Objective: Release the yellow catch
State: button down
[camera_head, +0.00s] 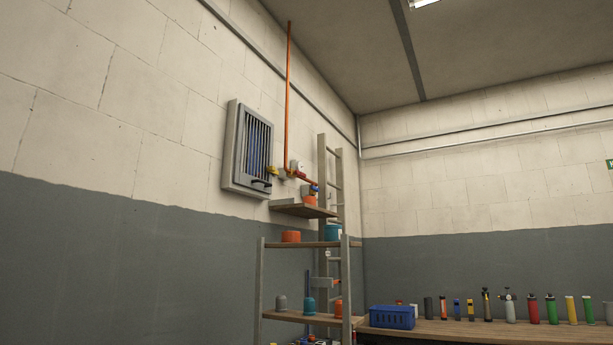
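A grey wall cabinet (229,150) with a barred front hangs high on the left wall. Something blue shows behind its bars. A small yellow part (272,170), which looks like the catch, sits at the cabinet's right edge beside the orange pipe fittings. It is too small to tell whether it is fastened. A dark handle (262,182) is on the lower right of the cabinet front. My gripper is not in view.
An orange pipe (288,95) runs up the wall right of the cabinet. A shelf rack (260,290) with several pots and a ladder (323,180) stand below and right. A workbench (450,333) with a blue crate (391,317) and several bottles stands right.

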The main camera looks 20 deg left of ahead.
aim_at(271, 169)
jog(key=z, duration=0.35)
jog(key=i, duration=2.2)
jog(key=u, duration=0.5)
jog(key=i, duration=1.05)
jog(key=u, duration=1.45)
jog(key=i, duration=0.7)
jog(key=u, duration=0.5)
